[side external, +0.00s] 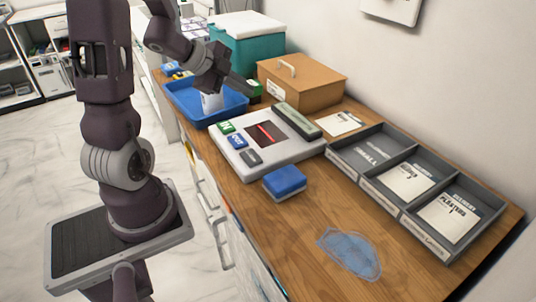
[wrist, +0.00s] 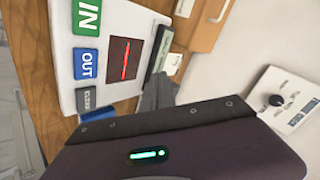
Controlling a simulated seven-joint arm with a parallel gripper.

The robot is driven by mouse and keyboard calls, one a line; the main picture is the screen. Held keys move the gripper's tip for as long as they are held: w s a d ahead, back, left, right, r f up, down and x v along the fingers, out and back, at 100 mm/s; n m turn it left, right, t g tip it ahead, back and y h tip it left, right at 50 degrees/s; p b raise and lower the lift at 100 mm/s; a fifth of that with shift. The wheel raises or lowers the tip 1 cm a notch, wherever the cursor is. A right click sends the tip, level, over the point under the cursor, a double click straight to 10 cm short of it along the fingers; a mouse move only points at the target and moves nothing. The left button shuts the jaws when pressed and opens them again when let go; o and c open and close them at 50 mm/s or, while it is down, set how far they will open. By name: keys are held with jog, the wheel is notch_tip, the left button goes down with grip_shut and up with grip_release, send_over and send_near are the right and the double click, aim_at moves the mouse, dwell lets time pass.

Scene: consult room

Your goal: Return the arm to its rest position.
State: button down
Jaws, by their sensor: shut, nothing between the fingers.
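My gripper (side external: 246,90) is raised above the counter, its fingers together and empty. In the side view it hangs over the area between the blue tray and the tan box. In the wrist view my finger ends (wrist: 158,92) show as a grey shape below the grey-white device. My arm rises from its base at the left and bends over toward the counter.
On the wooden counter (side external: 350,205) are a blue tray (side external: 190,112), a grey-white device (side external: 290,155) with IN and OUT keys, a tan lidded box (side external: 310,90), a blue sponge-like block (side external: 285,180) and a three-compartment grey tray (side external: 449,251). A blue smear (side external: 350,252) marks the front.

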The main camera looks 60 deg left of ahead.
jog(key=d+r+n+y, duration=0.4)
jog(key=r+n+y, duration=0.25)
jog(key=r, duration=0.45)
jog(key=s+d+f+n+g+h, duration=0.1)
jog(key=s+d+n+g+h, duration=0.1)
jog(key=s+d, duration=0.6)
jog(key=s+d+f+n+g+h, duration=0.2)
jog(key=s+d+n+h, duration=0.1)
jog(key=s+d, duration=0.5)
jog(key=d+h, duration=0.1)
jog(key=d, duration=0.2)
jog(key=shift+s+d, duration=0.15)
jog(key=shift+s, duration=0.2)
